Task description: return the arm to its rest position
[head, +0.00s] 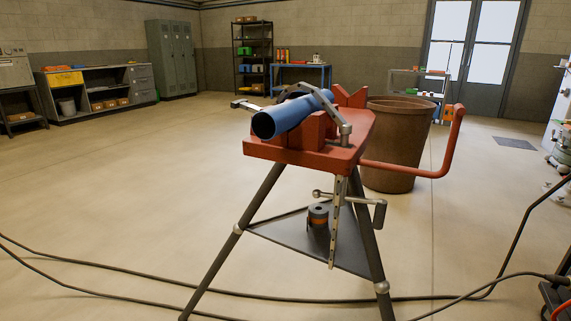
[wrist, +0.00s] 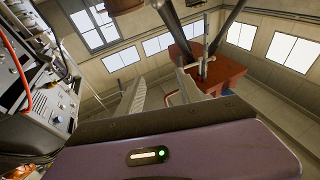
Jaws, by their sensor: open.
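My gripper (wrist: 160,82) shows only in the wrist view. Its two pale grey fingers stand apart with nothing between them, and its purple body fills the bottom of that view. My arm does not show in the head view. A red tripod vise stand (head: 300,155) stands in the middle of the head view, with a blue pipe (head: 290,115) lying in it under a curved grey clamp. In the wrist view the red stand top (wrist: 222,72) appears upside down beyond the fingers, apart from them.
A brown bin (head: 397,145) stands behind the stand, by its red bent handle (head: 452,145). Black cables (head: 130,275) cross the floor in front. A grey equipment panel (wrist: 55,105) with hoses is close on the wrist view's left. Open floor (head: 110,190) lies left of the stand.

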